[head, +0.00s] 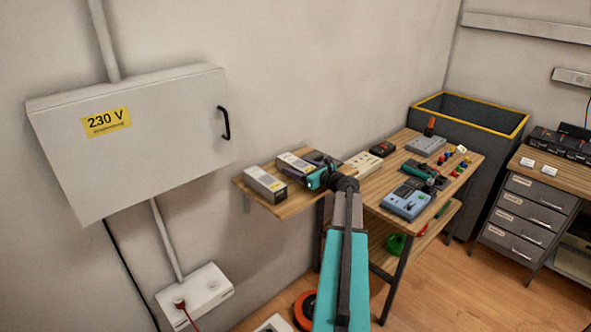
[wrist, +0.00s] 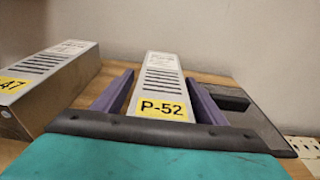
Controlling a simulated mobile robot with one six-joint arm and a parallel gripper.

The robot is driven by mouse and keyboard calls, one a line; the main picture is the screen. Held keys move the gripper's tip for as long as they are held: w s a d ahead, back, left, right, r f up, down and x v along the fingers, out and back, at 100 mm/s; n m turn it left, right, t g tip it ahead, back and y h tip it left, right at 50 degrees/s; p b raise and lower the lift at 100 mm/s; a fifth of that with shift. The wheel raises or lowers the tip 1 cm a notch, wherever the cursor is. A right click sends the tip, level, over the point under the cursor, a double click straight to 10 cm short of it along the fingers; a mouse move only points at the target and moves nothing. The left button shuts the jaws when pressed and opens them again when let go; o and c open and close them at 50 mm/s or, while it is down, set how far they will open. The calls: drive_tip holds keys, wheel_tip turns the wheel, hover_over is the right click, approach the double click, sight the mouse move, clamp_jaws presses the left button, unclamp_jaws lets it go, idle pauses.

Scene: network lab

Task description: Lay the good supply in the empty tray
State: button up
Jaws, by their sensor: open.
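Two light grey slotted power supplies lie on the wooden wall shelf. One is labelled P-52; it shows in the wrist view (wrist: 163,78) and the head view (head: 291,161). The other supply (wrist: 45,85), its label partly cut off and ending in 47, lies to its left and is nearer in the head view (head: 265,184). My gripper (wrist: 159,78) is open, with one purple finger on each side of the P-52 supply; I cannot tell whether they touch it. A dark tray-like piece (wrist: 262,118) lies right of the fingers, partly hidden; I cannot tell whether it is empty.
The shelf (head: 245,184) is narrow and backs onto the wall beside a 230 V cabinet (head: 150,135). A workbench (head: 450,180) to the right holds a blue meter (head: 405,202) and other devices. A dark yellow-rimmed bin (head: 470,125) stands behind it.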

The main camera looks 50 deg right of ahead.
drive_tip(key=s+b, duration=0.1)
drive_tip(key=s, duration=0.3)
drive_tip(key=s+r+b, duration=0.1)
drive_tip(key=s, duration=0.3)
drive_tip(key=s+b, duration=0.1)
drive_tip(key=s, duration=0.3)
drive_tip(key=shift+a+r, duration=0.4)
drive_tip(key=shift+o, duration=0.4)
drive_tip(key=shift+w, duration=0.1)
drive_tip(key=shift+r, duration=0.2)
drive_tip(key=shift+s+a+r+g+y+p, duration=0.15)
drive_tip(key=shift+a+r+g+p, duration=0.05)
drive_tip(key=shift+r+g+p, duration=0.3)
drive_tip(key=shift+s+a+r+g+y+p, duration=0.1)
drive_tip(key=shift+a+r+g+y+p, duration=0.05)
drive_tip(key=shift+r+g+p, duration=0.35)
drive_tip(key=r+g+p, duration=0.2)
drive_tip(key=r, duration=0.1)
drive_tip(key=w+r+g+p, duration=0.1)
drive_tip(key=p, duration=0.1)
drive_tip(key=shift+d+r, duration=0.35)
drive_tip(key=shift+r, duration=0.05)
drive_tip(key=shift+w+f, duration=0.1)
